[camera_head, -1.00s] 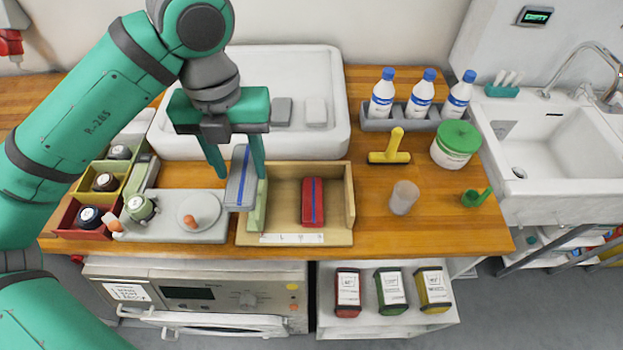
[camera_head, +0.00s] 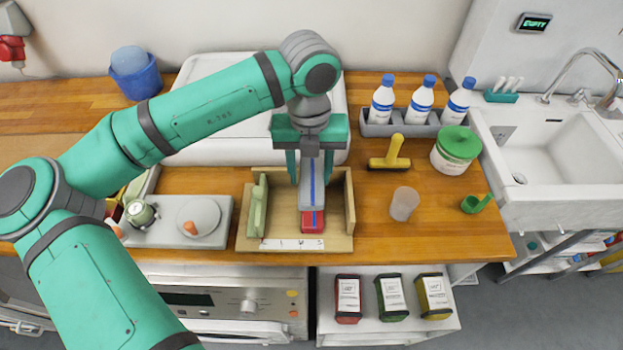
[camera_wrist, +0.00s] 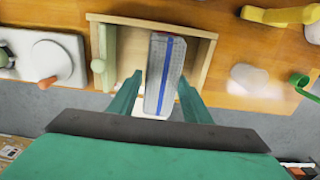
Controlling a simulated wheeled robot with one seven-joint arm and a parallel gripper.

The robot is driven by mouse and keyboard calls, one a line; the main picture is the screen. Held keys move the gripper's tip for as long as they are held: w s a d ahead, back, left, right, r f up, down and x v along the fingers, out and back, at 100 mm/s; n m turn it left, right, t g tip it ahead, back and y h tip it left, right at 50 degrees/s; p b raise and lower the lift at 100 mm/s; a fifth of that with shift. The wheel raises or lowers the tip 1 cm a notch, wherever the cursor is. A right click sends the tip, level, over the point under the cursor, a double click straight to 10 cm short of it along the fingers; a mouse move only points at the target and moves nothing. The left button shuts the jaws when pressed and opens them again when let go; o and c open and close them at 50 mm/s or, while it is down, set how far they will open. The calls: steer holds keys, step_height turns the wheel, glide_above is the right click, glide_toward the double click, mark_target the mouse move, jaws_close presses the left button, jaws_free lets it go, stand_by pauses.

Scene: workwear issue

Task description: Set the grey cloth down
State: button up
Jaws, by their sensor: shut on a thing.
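The grey cloth (camera_head: 311,186) is a folded block with a blue stripe. It also shows in the wrist view (camera_wrist: 173,72). My gripper (camera_head: 311,180) is shut on it, with one green finger on each side. The cloth is over the right part of an open wooden tray (camera_head: 277,230). A red cloth (camera_head: 312,222) with a blue stripe lies in the tray, mostly hidden behind the grey one. I cannot tell whether the two cloths touch.
A scale (camera_head: 171,235) with a round plate stands left of the tray. A yellow-handled tool (camera_head: 391,157), a clear cup (camera_head: 404,204) and a green-lidded tub (camera_head: 456,150) stand to the right. Bottles (camera_head: 421,103) stand in a rack behind. Bare wood lies just right of the tray.

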mark_target(312, 176)
steer(key=f, duration=0.3)
steer(key=shift+w+d+f, duration=0.1)
steer(key=shift+w+f, duration=0.15)
steer(key=shift+s, duration=0.15)
steer(key=shift+f, duration=0.15)
steer(key=shift+d+f, duration=0.1)
steer(key=shift+f, duration=0.2)
steer(key=shift+f, duration=0.15)
steer(key=o, duration=1)
steer(key=shift+o, duration=0.2)
